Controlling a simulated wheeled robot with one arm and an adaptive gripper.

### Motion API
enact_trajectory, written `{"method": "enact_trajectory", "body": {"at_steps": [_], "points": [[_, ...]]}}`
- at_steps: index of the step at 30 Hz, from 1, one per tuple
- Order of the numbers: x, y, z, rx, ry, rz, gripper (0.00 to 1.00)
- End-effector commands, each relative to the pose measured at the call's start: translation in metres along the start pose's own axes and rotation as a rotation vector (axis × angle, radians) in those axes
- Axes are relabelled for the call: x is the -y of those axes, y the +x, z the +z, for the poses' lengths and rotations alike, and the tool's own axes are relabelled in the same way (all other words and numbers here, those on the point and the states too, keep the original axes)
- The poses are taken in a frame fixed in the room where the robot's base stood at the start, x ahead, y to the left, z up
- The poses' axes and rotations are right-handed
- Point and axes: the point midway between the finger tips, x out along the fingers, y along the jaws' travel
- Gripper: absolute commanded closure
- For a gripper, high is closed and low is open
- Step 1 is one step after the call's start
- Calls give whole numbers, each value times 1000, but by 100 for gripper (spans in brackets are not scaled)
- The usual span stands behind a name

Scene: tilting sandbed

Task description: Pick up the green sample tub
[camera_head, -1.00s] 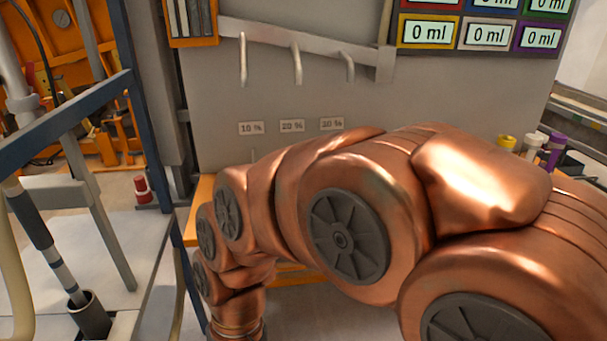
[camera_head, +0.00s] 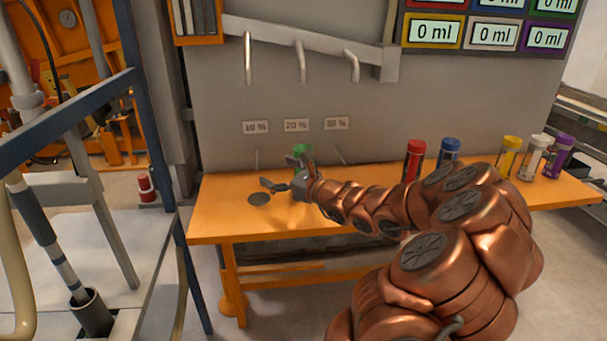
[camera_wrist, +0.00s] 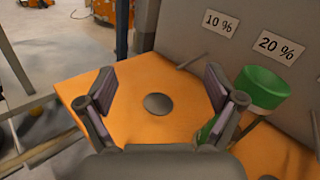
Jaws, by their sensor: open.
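The green sample tub (camera_head: 302,152) stands on the orange table below the 20 % label, partly hidden behind my gripper in the head view. In the wrist view the green tub (camera_wrist: 262,87) is at the right, just outside and partly behind the right finger. My gripper (camera_head: 284,174) is open and empty over the table; its two fingers spread wide in the wrist view (camera_wrist: 160,92). A dark round disc (camera_wrist: 158,104) on the table shows between the fingers.
The orange table (camera_head: 225,217) also holds a red tub (camera_head: 412,160), a blue tub (camera_head: 448,151), and yellow (camera_head: 508,156), white (camera_head: 534,158) and purple (camera_head: 558,156) tubs at the right. A grey wall panel (camera_head: 300,85) with spouts stands behind. The table's left end is mostly clear.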

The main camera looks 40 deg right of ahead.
Motion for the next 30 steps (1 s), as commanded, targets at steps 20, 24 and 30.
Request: {"method": "enact_trajectory", "body": {"at_steps": [20,24,30], "points": [[100,-24,-61,-43,220,-265,8],[103,-16,-62,-47,221,-264,8],[113,4,-65,-45,219,-263,8]]}}
